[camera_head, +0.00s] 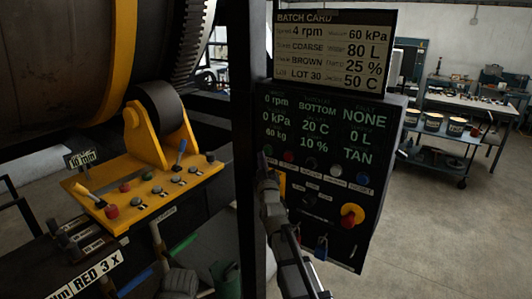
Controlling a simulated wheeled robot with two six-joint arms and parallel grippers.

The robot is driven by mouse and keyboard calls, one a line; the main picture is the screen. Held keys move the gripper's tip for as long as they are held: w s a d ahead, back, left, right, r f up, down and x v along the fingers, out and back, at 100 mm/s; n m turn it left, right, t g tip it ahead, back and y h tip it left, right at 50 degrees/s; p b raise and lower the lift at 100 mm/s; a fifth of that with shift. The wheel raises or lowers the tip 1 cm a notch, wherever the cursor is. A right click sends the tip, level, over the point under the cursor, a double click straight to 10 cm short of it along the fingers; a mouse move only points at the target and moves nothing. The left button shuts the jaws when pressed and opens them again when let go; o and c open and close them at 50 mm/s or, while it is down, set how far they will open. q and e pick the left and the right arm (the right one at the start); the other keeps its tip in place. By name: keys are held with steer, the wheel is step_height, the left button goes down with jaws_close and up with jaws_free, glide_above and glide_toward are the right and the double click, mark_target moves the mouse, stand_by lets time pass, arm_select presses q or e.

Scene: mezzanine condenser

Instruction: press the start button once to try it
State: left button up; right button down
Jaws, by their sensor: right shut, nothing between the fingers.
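The dark control panel (376,140) stands at the centre, with a lit readout on its upper half. A row of small buttons runs below the readout: a greenish one (268,150) at the left end, then a red one (288,156), a dark one (311,164), a white one (336,171) and a blue one (362,178). The labels are too small to read, so I cannot tell which is the start button. My right gripper (264,163) is shut and empty, its tip just below the greenish button. I cannot tell whether it touches. My left gripper is not in view.
A dark post (243,100) stands just left of my right gripper. A yellow console (150,190) with levers is at the left, under a large drum (60,60).

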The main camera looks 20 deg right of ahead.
steer(key=shift+w+d, duration=0.25)
steer(key=shift+d, duration=0.05)
steer(key=shift+w+d, duration=0.25)
steer(key=shift+d, duration=0.1)
stand_by(0.8)
steer(key=shift+s+a, duration=0.1)
steer(key=shift+a, duration=0.05)
steer(key=shift+s+a, duration=0.45)
steer(key=shift+a, duration=0.1)
steer(key=s+a, duration=0.1)
steer(key=a, duration=0.1)
steer(key=s+a, duration=0.2)
stand_by(0.7)
stand_by(0.6)
